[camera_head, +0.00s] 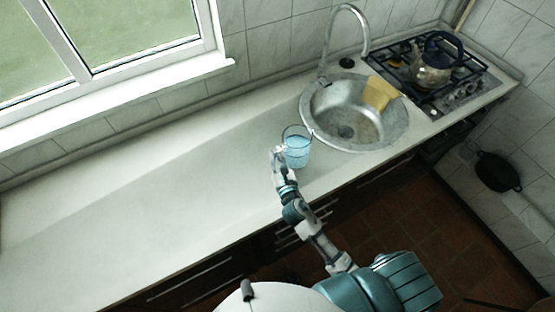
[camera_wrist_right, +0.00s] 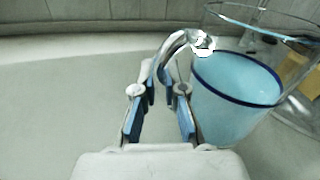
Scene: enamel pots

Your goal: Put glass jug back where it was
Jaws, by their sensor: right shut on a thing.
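The glass jug (camera_head: 297,152) holds light blue liquid and stands upright at the left edge of the sink, by the front of the counter. My right gripper (camera_head: 279,154) is at its left side. In the right wrist view the jug (camera_wrist_right: 235,95) fills the right side, and its clear curved handle (camera_wrist_right: 172,48) reaches between the fingers of my right gripper (camera_wrist_right: 160,90), which is shut on it. Whether the jug's base touches the counter is hard to tell. My left gripper is out of view.
A round steel sink (camera_head: 313,103) with a tall tap (camera_head: 326,45) lies right of the jug. A yellow cloth (camera_head: 379,93) hangs over its rim. A glass kettle (camera_head: 432,72) stands on the gas hob (camera_head: 474,84). The counter (camera_head: 150,205) is clear to the left.

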